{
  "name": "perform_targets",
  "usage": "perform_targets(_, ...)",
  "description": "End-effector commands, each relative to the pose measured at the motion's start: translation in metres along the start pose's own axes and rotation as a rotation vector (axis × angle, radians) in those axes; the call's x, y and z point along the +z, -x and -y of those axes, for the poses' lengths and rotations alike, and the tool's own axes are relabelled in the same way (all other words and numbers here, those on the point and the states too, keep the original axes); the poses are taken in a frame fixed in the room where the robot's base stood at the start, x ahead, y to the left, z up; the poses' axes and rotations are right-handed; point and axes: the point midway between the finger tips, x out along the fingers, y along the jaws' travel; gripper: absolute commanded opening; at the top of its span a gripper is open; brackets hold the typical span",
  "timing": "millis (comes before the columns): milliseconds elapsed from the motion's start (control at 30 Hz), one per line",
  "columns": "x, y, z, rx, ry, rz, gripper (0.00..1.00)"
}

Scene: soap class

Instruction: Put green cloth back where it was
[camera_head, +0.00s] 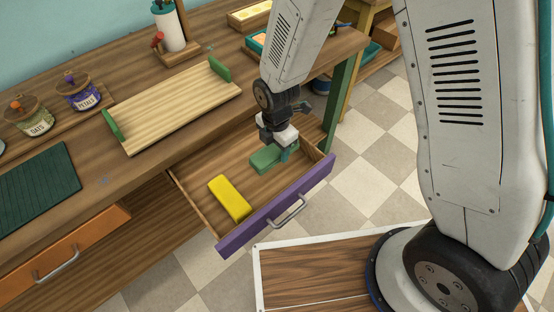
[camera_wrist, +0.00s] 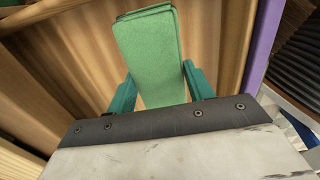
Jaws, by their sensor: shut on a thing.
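The green cloth (camera_head: 265,159) is a folded block in the right part of the open drawer with the purple front (camera_head: 275,208). My gripper (camera_head: 287,151) reaches down into the drawer and is shut on one end of the cloth. In the wrist view the cloth (camera_wrist: 150,55) lies between the two teal fingers (camera_wrist: 158,88), over the drawer's wooden floor. I cannot tell whether the cloth touches the floor. A yellow block-shaped cloth (camera_head: 229,198) lies in the left part of the drawer, apart from the green one.
A wooden tray with green ends (camera_head: 170,108) stands on the tabletop above the drawer. A dark green mat (camera_head: 38,187), jars (camera_head: 80,92) and a paper roll (camera_head: 169,28) are also on the table. The orange drawer (camera_head: 62,255) is at the lower left.

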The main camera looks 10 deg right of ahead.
Motion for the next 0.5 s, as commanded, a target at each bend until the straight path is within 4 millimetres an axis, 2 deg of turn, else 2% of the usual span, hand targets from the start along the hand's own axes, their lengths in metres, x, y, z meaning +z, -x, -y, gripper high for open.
perform_targets(400,0.0,-0.052,0.001,-0.003,-0.003,0.0,0.3)
perform_targets(500,0.0,-0.057,0.0,0.0,-0.003,0.0,0.3)
